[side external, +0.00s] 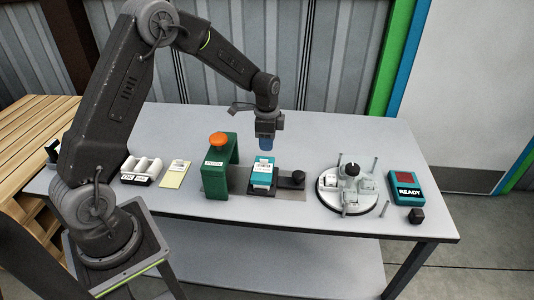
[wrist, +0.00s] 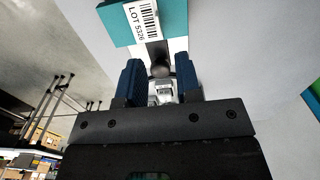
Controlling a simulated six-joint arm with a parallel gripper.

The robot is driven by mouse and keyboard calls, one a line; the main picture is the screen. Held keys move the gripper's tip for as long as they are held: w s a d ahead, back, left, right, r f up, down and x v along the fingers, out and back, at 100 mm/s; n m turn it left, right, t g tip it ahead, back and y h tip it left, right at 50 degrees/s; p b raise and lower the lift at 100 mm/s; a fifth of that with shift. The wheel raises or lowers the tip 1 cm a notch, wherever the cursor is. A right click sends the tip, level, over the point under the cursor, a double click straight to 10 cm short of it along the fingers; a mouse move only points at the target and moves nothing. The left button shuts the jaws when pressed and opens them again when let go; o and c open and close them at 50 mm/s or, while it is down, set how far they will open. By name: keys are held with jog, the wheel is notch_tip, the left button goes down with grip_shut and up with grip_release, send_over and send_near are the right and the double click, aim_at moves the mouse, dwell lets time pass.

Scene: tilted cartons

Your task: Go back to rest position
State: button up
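My gripper (side external: 265,143) hangs above the table, over the far side of a teal carton with a white label. In the wrist view, the two blue fingers of my gripper (wrist: 160,80) are apart with nothing held between them. The carton (side external: 262,175) sits on a dark fixture plate beside a green frame and looks apart from my gripper. The carton also shows at the top of the wrist view (wrist: 176,22), with a barcode label reading LOT 5326.
A green frame (side external: 222,168) with an orange button stands left of the carton. A black knob (side external: 298,177) and a round white fixture (side external: 350,190) with upright pins are to the right. A teal device (side external: 406,180) reads READY. White cylinders (side external: 141,167) and a yellow pad (side external: 174,173) lie left.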

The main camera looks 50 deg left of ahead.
notch_tip(320, 180, up, 13)
dwell(0.8)
jog(key=shift+s, duration=0.1)
jog(key=s+d+r+n+t, duration=0.2)
jog(key=s+d+n, duration=0.1)
jog(key=s, duration=0.5)
jog(key=s+d+r+n+t, duration=0.1)
jog(key=s+d+r+n, duration=0.1)
jog(key=s, duration=0.7)
jog(key=s+d+r+n+t, duration=0.2)
jog(key=s+d+r+n, duration=0.1)
jog(key=s+d, duration=0.3)
jog(key=s+n, duration=0.1)
jog(key=s, duration=0.1)
jog(key=shift+s+d+t, duration=0.25)
jog(key=shift+s+t, duration=0.05)
jog(key=shift+s, duration=0.05)
jog(key=shift+r, duration=0.1)
